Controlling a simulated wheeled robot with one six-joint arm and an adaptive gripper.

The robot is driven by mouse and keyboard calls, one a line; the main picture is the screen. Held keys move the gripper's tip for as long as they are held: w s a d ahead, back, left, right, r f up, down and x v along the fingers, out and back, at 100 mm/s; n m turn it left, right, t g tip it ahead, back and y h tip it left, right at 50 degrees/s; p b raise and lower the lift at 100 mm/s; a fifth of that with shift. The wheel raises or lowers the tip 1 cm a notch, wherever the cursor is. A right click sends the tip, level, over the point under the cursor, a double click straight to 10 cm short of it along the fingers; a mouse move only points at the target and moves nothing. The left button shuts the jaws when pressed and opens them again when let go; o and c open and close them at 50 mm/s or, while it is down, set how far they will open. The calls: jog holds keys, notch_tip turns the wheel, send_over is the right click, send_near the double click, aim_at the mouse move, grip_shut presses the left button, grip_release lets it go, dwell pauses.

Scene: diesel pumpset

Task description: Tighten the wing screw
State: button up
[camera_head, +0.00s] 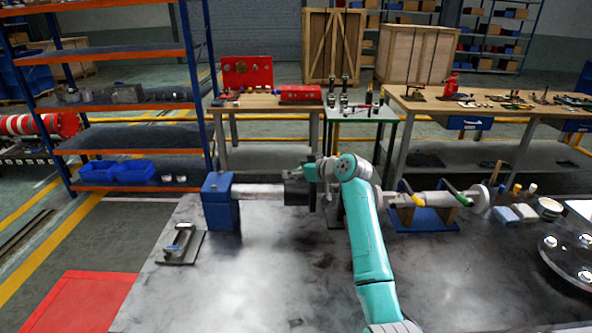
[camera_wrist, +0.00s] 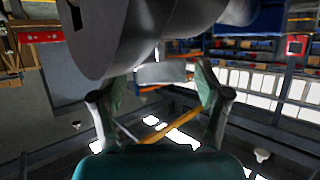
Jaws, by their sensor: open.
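In the wrist view my gripper (camera_wrist: 165,85) is open, with one finger on each side. A small flat grey piece (camera_wrist: 162,72) shows between the fingertips; it looks like a wing of the wing screw, but I cannot tell for sure or whether the fingers touch it. A large grey round part (camera_wrist: 120,35) fills the top of this view, close above the fingers. In the head view my gripper (camera_head: 313,172) is at the dark block (camera_head: 297,190) on the end of a grey shaft. The wing screw is too small or hidden to make out there.
A blue block (camera_head: 221,205) carries the shaft's left end. To the right, a grey cylinder lies on a blue stand (camera_head: 425,218) with green and yellow handles. A small metal fixture (camera_head: 181,245) stands at the left of the bench. The bench's front middle (camera_head: 270,285) is clear.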

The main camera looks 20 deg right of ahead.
jog(key=shift+w, duration=0.1)
jog(key=c, duration=1.2)
jog(key=shift+a, duration=0.1)
jog(key=shift+m+h, duration=0.3)
jog(key=m+t+h, duration=0.1)
jog(key=m+h, duration=0.1)
jog(key=shift+a+m+h, duration=0.1)
jog(key=shift+m+h, duration=0.2)
jog(key=shift+h, duration=0.1)
jog(key=shift+m+h, duration=2.3)
jog(key=shift+h, duration=0.4)
